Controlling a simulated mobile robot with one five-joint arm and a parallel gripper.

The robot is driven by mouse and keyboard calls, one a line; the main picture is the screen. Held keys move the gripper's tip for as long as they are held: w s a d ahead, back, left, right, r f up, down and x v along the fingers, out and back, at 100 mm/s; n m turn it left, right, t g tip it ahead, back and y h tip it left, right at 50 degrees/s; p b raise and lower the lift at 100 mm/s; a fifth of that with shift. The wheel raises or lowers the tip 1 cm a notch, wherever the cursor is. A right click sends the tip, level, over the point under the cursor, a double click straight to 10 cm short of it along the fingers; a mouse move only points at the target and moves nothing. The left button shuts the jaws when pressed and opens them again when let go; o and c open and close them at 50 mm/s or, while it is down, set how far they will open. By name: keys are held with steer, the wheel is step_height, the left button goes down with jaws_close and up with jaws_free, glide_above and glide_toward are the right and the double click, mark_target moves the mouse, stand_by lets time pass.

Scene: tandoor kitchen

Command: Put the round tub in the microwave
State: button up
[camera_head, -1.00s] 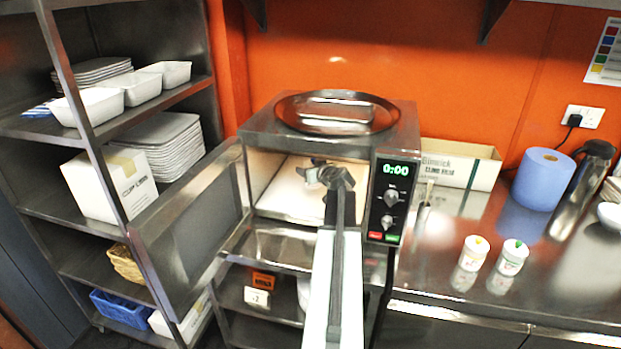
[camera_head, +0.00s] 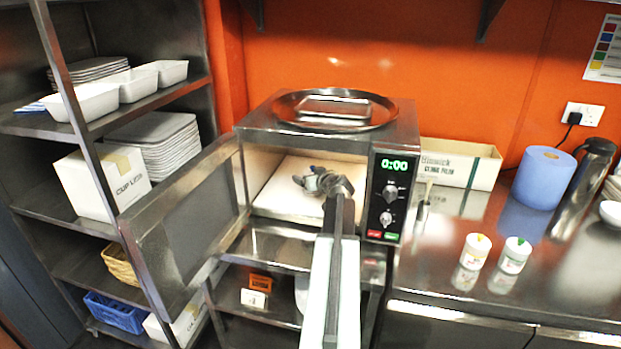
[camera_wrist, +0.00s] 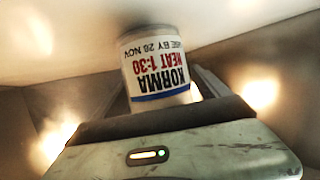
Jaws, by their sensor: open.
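The microwave (camera_head: 258,120) stands with its door (camera_head: 190,215) swung open to the left and its display at 0:00. My gripper (camera_head: 312,182) reaches into the front of its lit cavity. In the wrist view the round tub (camera_wrist: 155,62), white with a blue band and a korma label, appears upside down against the pale surface at the picture's top. My gripper (camera_wrist: 165,85) is open, with its fingers on either side of the tub; contact is unclear. In the head view I cannot make out the tub behind my gripper.
A round metal tray (camera_head: 290,110) lies on the microwave. A blue roll (camera_head: 545,178), a flask (camera_head: 583,185) and a long box (camera_head: 460,163) are behind. Shelving (camera_head: 70,210) stands left.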

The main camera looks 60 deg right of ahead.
steer(key=shift+s+a+r+p, duration=0.15)
steer(key=shift+s+r+p, duration=0.05)
steer(key=shift+r+p, duration=0.15)
steer(key=p+v, duration=0.3)
steer(key=v, duration=0.7)
steer(key=shift+s+a+r+p, duration=0.1)
steer(key=shift+s+a+p, duration=0.15)
steer(key=shift+p, duration=0.1)
steer(key=shift+s+a, duration=0.15)
steer(key=shift+s, duration=0.2)
